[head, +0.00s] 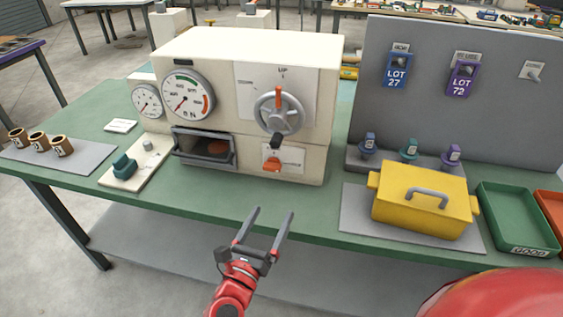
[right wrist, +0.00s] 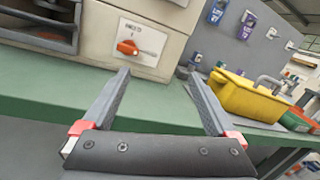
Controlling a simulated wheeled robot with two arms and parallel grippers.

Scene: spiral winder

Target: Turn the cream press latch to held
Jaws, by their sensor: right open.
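The cream press (head: 240,100) stands on the green table, with a dial, a spoked handwheel (head: 278,110) and an open dark drawer slot on its front. Its orange latch (head: 272,164) sits on a white plate at the lower right of the front, below the wheel. The latch also shows in the right wrist view (right wrist: 128,47), its lever lying roughly sideways; the small lettering is too blurred to read. My right gripper (head: 272,211) is open and empty in front of the table edge, below and apart from the latch. My left gripper is not in view.
A yellow lidded box (head: 422,203) on a grey mat and a green tray (head: 518,222) stand right of the press. A teal-handled device (head: 124,166) is at left. A grey panel (head: 430,120) with tags rises behind. The table strip before the latch is clear.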

